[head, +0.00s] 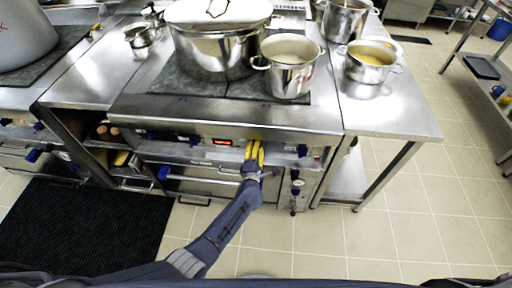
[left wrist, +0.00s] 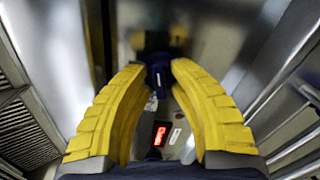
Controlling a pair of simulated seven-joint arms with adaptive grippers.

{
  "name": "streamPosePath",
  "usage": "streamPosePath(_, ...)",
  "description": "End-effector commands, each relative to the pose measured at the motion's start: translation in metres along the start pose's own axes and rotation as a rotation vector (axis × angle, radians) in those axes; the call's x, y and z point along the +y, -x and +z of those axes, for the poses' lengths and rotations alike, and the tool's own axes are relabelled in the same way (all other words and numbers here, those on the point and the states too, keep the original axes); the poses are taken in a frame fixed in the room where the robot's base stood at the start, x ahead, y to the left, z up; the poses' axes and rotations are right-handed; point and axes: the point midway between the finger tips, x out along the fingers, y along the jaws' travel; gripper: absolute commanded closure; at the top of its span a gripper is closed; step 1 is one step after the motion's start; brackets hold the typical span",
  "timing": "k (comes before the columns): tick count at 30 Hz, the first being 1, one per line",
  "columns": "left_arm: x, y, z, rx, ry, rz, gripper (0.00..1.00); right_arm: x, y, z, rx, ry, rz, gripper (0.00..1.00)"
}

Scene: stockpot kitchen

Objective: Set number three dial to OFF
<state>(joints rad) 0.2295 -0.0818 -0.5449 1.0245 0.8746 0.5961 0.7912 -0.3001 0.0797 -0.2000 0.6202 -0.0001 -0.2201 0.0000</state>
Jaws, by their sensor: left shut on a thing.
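My left gripper (head: 255,148) has yellow fingers and reaches the front control panel of the stove (head: 190,118). In the left wrist view, the fingers (left wrist: 158,68) are closed around a dark blue dial (left wrist: 158,80). The fingers hide this dial in the head view. A white marked plate and a lit red display (left wrist: 160,135) show beside it; I cannot read the dial's number or setting. Another blue dial (head: 302,151) sits to the right on the panel, and more sit to the left. My right gripper is out of view.
A large lidded stockpot (head: 218,50) and a smaller pot (head: 289,75) stand on the cooktop above the panel. An oven door handle (head: 205,181) runs below it. A steel side table (head: 392,118) stands right.

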Motion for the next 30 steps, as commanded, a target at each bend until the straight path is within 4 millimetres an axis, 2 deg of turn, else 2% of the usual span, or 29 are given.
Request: streamPosePath(30, 0.0012, -0.0012, -0.0012, 0.000, 0.953, 0.003, 1.00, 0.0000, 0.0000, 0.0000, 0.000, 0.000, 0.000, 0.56)
